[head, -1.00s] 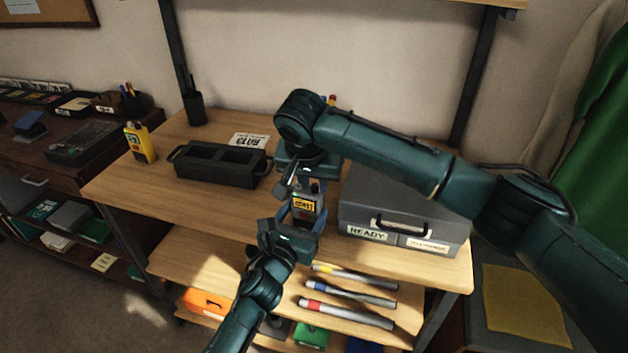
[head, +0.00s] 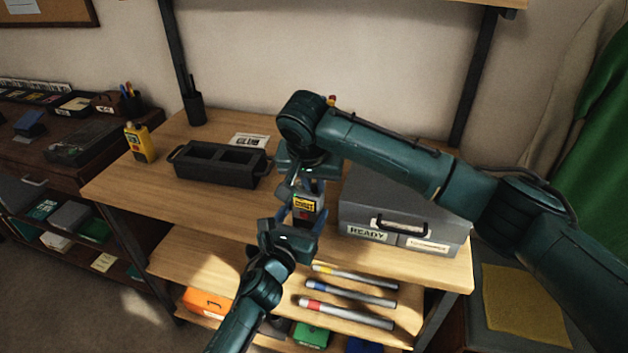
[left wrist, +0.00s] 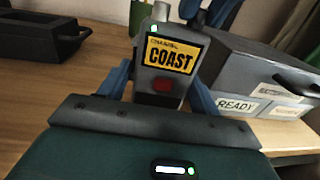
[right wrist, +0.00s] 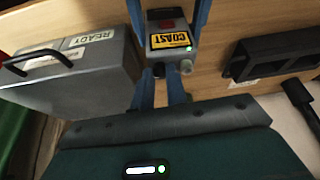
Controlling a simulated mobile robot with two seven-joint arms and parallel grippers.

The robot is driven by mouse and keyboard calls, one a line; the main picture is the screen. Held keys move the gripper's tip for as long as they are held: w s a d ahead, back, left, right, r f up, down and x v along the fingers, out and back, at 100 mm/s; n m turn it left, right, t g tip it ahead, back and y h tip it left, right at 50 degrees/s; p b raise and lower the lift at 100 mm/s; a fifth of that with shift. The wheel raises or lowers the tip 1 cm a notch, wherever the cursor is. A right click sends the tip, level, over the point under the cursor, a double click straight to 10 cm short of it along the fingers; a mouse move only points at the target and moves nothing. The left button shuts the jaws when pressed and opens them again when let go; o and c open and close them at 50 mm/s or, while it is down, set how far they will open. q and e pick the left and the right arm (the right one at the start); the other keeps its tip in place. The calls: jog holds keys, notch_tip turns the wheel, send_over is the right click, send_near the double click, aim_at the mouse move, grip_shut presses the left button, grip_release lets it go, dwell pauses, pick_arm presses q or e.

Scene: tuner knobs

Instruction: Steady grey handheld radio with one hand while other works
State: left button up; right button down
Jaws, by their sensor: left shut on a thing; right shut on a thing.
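The grey handheld radio (head: 307,208) stands upright over the front of the wooden bench; its yellow label reads COAST in the left wrist view (left wrist: 168,58). A green light and a red button show on its face. My left gripper (head: 290,230) is shut around the radio's body, blue fingers on both sides. My right gripper (head: 304,184) comes down from above, shut on one top knob (right wrist: 158,71). The other top knob (right wrist: 186,67) is free beside it. The right fingertips are partly hidden in the head view.
A grey case (head: 405,215) marked READY stands close on the right. A black two-slot holder (head: 222,165), a printed card (head: 249,141) and a yellow radio (head: 140,143) lie left. Capped tubes (head: 350,292) lie on the shelf below. The bench's left front is clear.

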jog(key=shift+n, duration=0.3)
jog(key=n, duration=0.1)
jog(key=n+y, duration=0.1)
jog(key=n, duration=0.1)
jog(key=n+y, duration=0.1)
jog(key=shift+d+n, duration=0.25)
jog(key=shift+n, duration=0.05)
jog(key=n+y, duration=0.1)
jog(key=n, duration=0.3)
jog(key=shift+d+n+y, duration=0.2)
jog(key=shift+n+y, duration=0.2)
jog(key=shift+w+g, duration=0.1)
jog(key=shift+g, duration=0.2)
jog(key=c, duration=1.7)
grip_release()
jog(key=v, duration=1.2)
